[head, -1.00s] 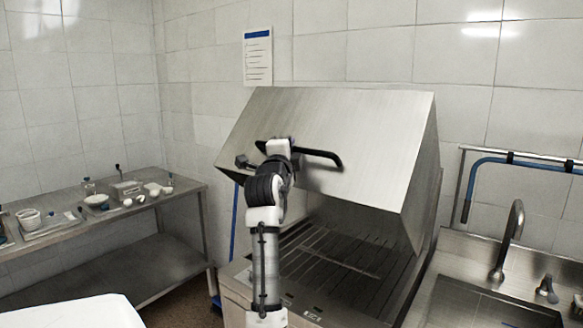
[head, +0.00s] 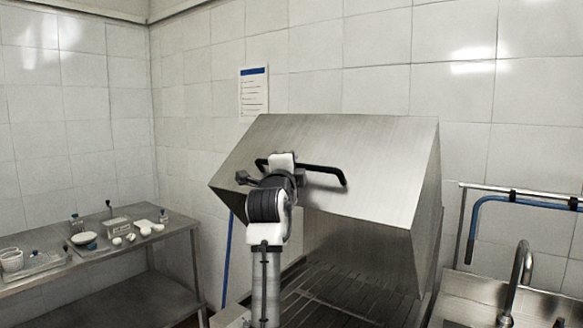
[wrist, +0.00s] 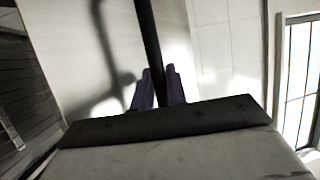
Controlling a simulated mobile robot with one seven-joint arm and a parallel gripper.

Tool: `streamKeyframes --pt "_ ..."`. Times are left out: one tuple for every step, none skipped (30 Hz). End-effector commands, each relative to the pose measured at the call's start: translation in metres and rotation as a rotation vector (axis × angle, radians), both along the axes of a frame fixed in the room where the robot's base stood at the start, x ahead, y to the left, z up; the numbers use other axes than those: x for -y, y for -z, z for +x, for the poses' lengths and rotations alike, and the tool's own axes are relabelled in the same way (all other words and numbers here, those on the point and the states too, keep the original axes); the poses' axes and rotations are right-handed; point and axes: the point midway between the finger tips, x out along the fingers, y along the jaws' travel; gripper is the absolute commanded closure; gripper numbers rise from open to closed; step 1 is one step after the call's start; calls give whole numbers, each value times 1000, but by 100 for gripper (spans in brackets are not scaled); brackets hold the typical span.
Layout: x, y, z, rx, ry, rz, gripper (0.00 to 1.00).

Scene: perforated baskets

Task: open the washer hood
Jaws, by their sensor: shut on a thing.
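The washer hood (head: 375,150) is a brushed steel box, tilted up over the washer. A dark gap shows below its front edge, with the slatted rack (head: 330,300) inside. A black bar handle (head: 325,170) runs across the hood's front face. My gripper (head: 275,164) is at the left part of this handle, and my arm hides some of the hood behind it. In the wrist view, the two purple fingers of my gripper (wrist: 158,90) are closed around the black handle bar (wrist: 147,35). The pale hood face (wrist: 75,55) lies behind it.
A steel side table (head: 120,250) with small dishes and bottles stands at the left. A sink with a tap (head: 519,270) and a blue hose (head: 520,201) on a rail are at the right. A notice (head: 254,94) hangs on the tiled wall above the hood.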

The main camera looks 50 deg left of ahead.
Motion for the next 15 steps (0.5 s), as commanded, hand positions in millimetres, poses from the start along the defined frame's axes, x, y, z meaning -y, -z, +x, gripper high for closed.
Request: streamKeyframes --pt "0 1 0 -1 -1 -1 100" --pt "-1 1 0 -1 -1 -1 83" --pt "0 1 0 -1 -1 -1 78" --pt "-1 1 0 -1 -1 -1 74" --pt "0 1 0 -1 -1 -1 70" --pt "0 1 0 -1 -1 -1 65" --pt "0 1 0 -1 -1 -1 64" --pt "0 1 0 -2 -1 -1 64" --pt "-1 1 0 -2 -1 -1 64" --pt "-1 1 0 -2 -1 -1 64" --pt "-1 1 0 -2 -1 -1 64" --pt "0 1 0 -2 -1 -1 64" --pt "0 1 0 -2 -1 -1 64" --pt "0 1 0 -2 -1 -1 64" --pt "0 2 -1 -1 -1 -1 64"
